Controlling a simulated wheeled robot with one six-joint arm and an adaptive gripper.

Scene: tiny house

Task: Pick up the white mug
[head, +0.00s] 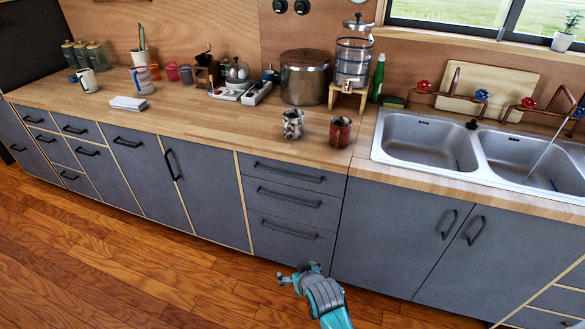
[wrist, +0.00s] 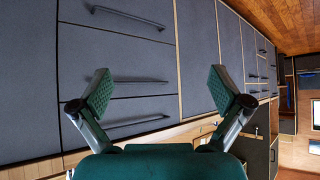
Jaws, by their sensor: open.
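A plain white mug (head: 87,83) stands upright on the wooden counter (head: 215,120) at the far left, in front of several jars. A mottled white and brown cup (head: 293,125) stands near the counter's front edge, beside a reddish-brown cup (head: 340,132). My gripper (head: 291,277) is low in front of the drawers, below the counter and well apart from these cups. In the wrist view my gripper (wrist: 160,88) has its two pads wide apart with nothing between them, facing the grey drawer fronts. No mug shows in the wrist view.
A double sink (head: 425,145) is at right, with one tap running. The wooden floor (head: 130,265) is clear.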

